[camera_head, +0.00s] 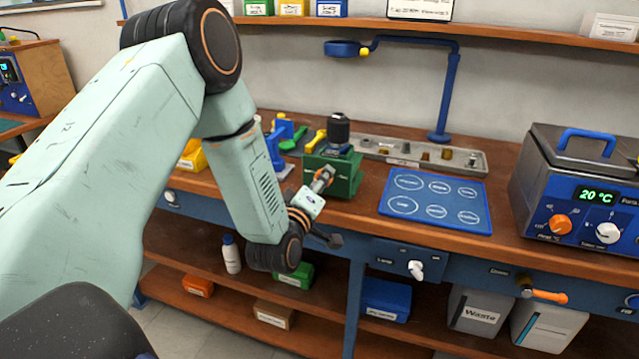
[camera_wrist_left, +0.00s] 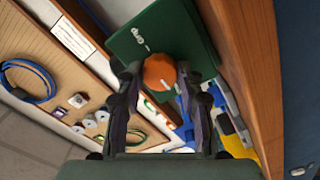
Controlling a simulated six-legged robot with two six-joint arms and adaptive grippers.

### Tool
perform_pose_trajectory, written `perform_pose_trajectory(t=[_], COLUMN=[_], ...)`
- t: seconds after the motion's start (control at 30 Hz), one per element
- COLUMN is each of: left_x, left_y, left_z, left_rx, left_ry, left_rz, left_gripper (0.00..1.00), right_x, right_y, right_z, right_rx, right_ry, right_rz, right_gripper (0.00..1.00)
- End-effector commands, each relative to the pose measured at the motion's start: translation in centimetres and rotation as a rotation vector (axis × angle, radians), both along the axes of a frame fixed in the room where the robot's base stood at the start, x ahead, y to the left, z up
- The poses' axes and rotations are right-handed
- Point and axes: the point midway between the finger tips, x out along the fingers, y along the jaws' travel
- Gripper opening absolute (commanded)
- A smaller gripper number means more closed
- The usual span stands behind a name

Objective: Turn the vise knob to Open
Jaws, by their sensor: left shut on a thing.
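The green vise (camera_head: 346,176) stands at the front edge of the wooden bench, with a dark cylindrical part (camera_head: 338,130) on top. In the left wrist view its green front face (camera_wrist_left: 190,30) carries a white label and a short tick. The orange vise knob (camera_wrist_left: 158,69) sits between the fingers of my left gripper (camera_wrist_left: 160,77), which are shut on its sides. The knob's white line points away from the label. In the head view my left gripper (camera_head: 322,181) reaches the vise front and largely hides the knob. My right gripper is not in view.
A blue mat (camera_head: 436,208) with white circles lies right of the vise. A metal tray (camera_head: 420,153) of small parts lies behind. A heating bath (camera_head: 590,185) stands at right. Blue and yellow tools (camera_head: 280,140) are left of the vise. A lamp knob (camera_head: 416,269) protrudes below the bench.

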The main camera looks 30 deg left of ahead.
Motion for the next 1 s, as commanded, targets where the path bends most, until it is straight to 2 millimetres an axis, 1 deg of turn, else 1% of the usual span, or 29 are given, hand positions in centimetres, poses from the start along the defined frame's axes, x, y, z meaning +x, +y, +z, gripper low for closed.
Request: perform_pose_trajectory(t=[0.03, 0.27, 0.3, 0.53, 0.87, 0.97, 1.0], left_x=[0.2, 0.2, 0.2, 0.1, -0.2, -0.9, -1.5], left_y=[0.0, 0.0, 0.0, 0.0, -0.1, -0.2, -0.3], left_z=[0.3, 0.3, 0.3, 0.1, 0.0, 0.0, 0.0], left_rx=[0.0, 0.001, 0.001, 0.001, 0.0, -0.001, -0.001], left_ry=[-0.007, -0.007, -0.006, -0.003, 0.0, 0.002, 0.001], left_rz=[-0.002, -0.002, -0.003, -0.002, 0.0, -0.001, 0.0], left_gripper=[0.05, 0.05, 0.4, 0.6, 0.6, 0.6, 0.6], right_x=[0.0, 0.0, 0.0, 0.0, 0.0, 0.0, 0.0], right_y=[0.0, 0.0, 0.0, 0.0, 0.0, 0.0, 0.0], right_z=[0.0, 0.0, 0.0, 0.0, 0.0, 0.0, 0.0], right_rx=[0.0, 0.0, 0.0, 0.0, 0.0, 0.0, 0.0], right_ry=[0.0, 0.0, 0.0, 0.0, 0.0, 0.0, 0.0], right_rz=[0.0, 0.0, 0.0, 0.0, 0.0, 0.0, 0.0], right_gripper=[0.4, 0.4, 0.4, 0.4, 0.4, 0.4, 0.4])
